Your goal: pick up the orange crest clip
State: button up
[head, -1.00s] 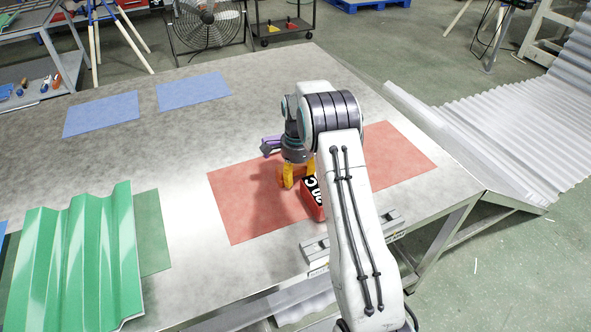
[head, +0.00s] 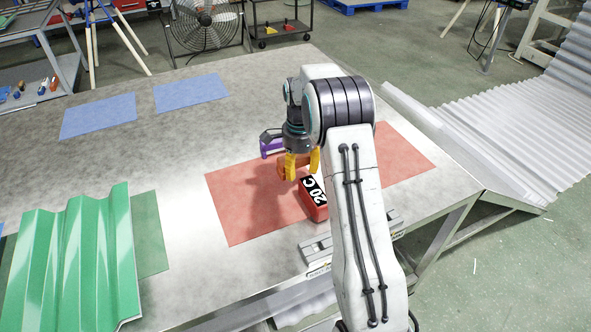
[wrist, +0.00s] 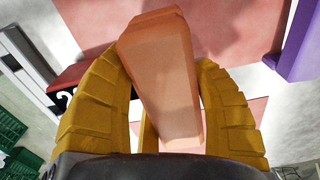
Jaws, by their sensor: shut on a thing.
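The orange crest clip (wrist: 160,70) is a long block-like piece between the two yellow fingers of my gripper (wrist: 163,120) in the wrist view. My gripper is shut on it, and it sits tilted between the fingers. In the head view my gripper (head: 302,166) is over the red mat (head: 240,205), with part of the orange clip (head: 284,172) showing beside the fingers. The rest of the clip is hidden by the fingers. The clip seems a little above the mat, but the exact gap cannot be told.
A red block marked "20 C" (head: 315,207) lies on the mat just right of my gripper. A purple piece (head: 271,149) shows close to its left. A metal fixture (head: 314,252) lies near the front edge. Green corrugated sheet (head: 75,255) lies left; the middle-left table is clear.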

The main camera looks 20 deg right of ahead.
jog(key=s+r, duration=0.1)
jog(key=s, duration=0.2)
jog(key=s+r, duration=0.2)
jog(key=s, duration=0.1)
jog(key=s+r+b, duration=0.1)
jog(key=s+r, duration=0.1)
jog(key=s, duration=0.1)
jog(key=shift+d+r, duration=0.15)
jog(key=shift+d, duration=0.05)
jog(key=shift+s, duration=0.15)
